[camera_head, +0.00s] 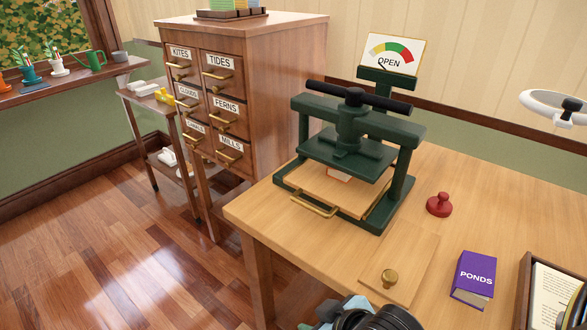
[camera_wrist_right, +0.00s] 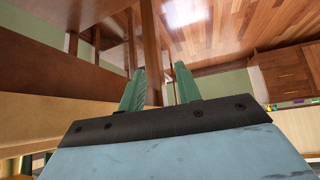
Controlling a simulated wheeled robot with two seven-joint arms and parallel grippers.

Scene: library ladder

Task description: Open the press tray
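The dark green press (camera_head: 352,140) stands on the wooden table. Its flat wooden tray (camera_head: 335,190) lies within the base, below the raised platen, with a brass handle (camera_head: 313,206) along its front edge. A small pale card with an orange mark (camera_head: 339,173) shows partly on the tray under the platen. In the right wrist view my right gripper (camera_wrist_right: 156,78) is open and empty, its two green fingers apart over the floor beside the table's edge. Part of an arm of mine shows at the bottom of the head view, below the press. My left gripper is not in view.
A gauge sign reading OPEN (camera_head: 391,54) stands behind the press. A red stamp (camera_head: 439,204), a thin wooden board with a brass knob (camera_head: 389,278), a purple PONDS book (camera_head: 473,279) and a framed sheet (camera_head: 552,296) lie right. A drawer cabinet (camera_head: 285,90) stands left; floor before it is clear.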

